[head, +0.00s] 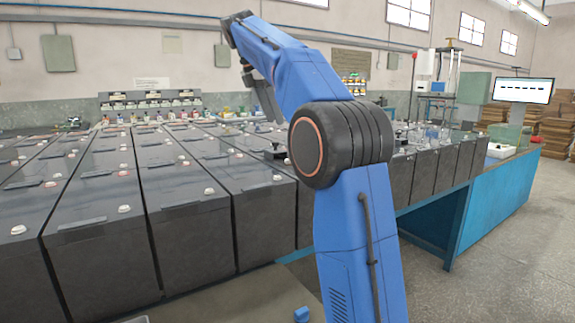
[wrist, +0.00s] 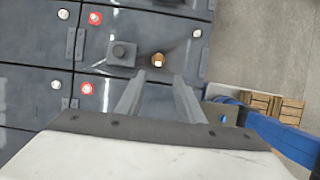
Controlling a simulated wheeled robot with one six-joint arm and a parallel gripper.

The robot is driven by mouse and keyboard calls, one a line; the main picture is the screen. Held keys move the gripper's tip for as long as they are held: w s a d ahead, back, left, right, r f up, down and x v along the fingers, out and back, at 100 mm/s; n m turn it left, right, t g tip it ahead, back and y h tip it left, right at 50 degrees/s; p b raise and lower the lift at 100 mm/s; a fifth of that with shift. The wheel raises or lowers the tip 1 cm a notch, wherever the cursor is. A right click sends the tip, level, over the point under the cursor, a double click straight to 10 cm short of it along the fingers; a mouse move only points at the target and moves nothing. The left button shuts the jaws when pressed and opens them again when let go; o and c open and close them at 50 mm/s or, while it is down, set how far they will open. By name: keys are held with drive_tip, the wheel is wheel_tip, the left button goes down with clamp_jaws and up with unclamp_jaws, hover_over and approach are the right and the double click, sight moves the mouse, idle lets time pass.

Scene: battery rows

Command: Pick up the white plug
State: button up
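In the wrist view my gripper (wrist: 159,77) points at the battery tops with its two grey fingers apart and nothing between them. Just beyond the fingertips is a small round brownish fitting with a pale centre (wrist: 158,60). White round plugs show at the right (wrist: 197,33), upper left (wrist: 63,14) and lower left (wrist: 56,84), all clear of the fingers. In the head view my gripper (head: 267,103) is partly hidden behind my blue arm, over the far battery rows. Many pale plugs, such as one at the front left (head: 125,208), dot the tops.
Red plugs (wrist: 95,18) (wrist: 87,88) and a dark knob on a square block (wrist: 118,52) stand on the battery tops. Wooden crates (wrist: 270,105) lie on the floor beyond the edge. A blue bench (head: 500,195) with a monitor (head: 523,90) stands at right.

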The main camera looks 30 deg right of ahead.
drive_tip(key=x, duration=0.9)
drive_tip(key=shift+d+f, duration=0.15)
drive_tip(key=shift+f, duration=0.15)
drive_tip(key=shift+x, duration=2.65)
drive_tip(key=shift+w+d+r, duration=0.1)
drive_tip(key=shift+w, duration=0.05)
drive_tip(key=c, duration=0.8)
